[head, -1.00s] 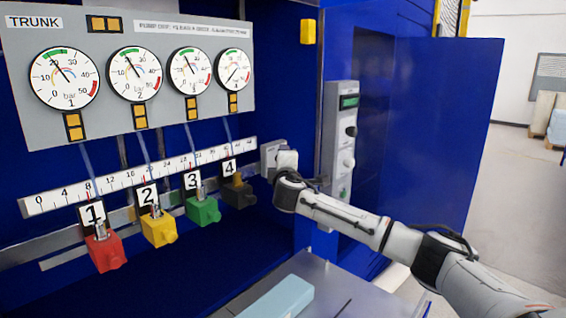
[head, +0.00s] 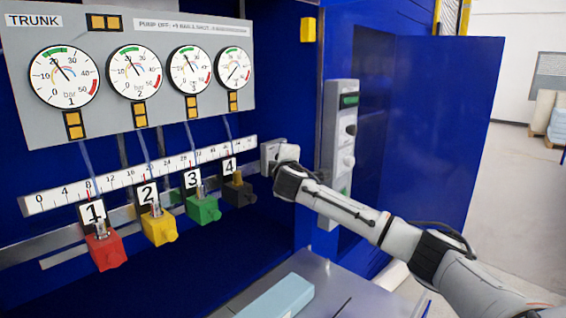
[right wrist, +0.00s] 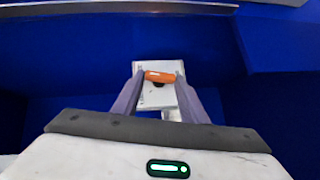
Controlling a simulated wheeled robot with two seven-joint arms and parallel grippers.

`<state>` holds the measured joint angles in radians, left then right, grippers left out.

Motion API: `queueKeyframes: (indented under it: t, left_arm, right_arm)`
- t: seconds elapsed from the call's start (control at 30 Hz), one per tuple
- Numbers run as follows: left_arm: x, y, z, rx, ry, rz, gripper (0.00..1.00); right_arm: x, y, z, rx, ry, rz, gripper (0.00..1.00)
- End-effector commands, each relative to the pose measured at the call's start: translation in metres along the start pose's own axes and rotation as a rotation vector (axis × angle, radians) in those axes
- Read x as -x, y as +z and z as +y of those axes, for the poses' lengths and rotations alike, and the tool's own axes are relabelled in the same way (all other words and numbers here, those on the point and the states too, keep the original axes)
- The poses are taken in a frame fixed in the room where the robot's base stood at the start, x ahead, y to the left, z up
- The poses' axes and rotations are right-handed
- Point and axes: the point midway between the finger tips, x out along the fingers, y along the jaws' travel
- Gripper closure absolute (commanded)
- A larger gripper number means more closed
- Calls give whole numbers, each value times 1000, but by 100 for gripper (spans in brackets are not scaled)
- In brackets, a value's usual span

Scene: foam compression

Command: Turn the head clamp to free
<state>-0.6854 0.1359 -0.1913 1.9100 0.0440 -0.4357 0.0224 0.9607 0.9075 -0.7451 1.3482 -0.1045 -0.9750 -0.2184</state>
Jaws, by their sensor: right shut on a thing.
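The head clamp is a pale plate (right wrist: 150,98) with an orange handle (right wrist: 159,76) in the right wrist view. The handle lies nearly level across the picture between my fingers. In the head view the grey clamp block (head: 267,153) sits at the right end of the scale rail, partly hidden by my gripper. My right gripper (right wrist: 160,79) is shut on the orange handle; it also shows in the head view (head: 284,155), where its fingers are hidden. My left gripper is not in view.
Red (head: 106,250), yellow (head: 160,228), green (head: 204,209) and dark (head: 239,193) blocks stand along the rail below the numbered scale (head: 140,176). A grey control box (head: 341,150) is right of my gripper. A light blue block (head: 277,298) lies on the grey surface below.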

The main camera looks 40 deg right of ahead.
Motion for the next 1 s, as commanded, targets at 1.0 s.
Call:
queueKeyframes:
  t: [1.0]
  left_arm:
    - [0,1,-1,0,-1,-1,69]
  right_arm:
    - [-3,3,13,-417,-420,-1,83]
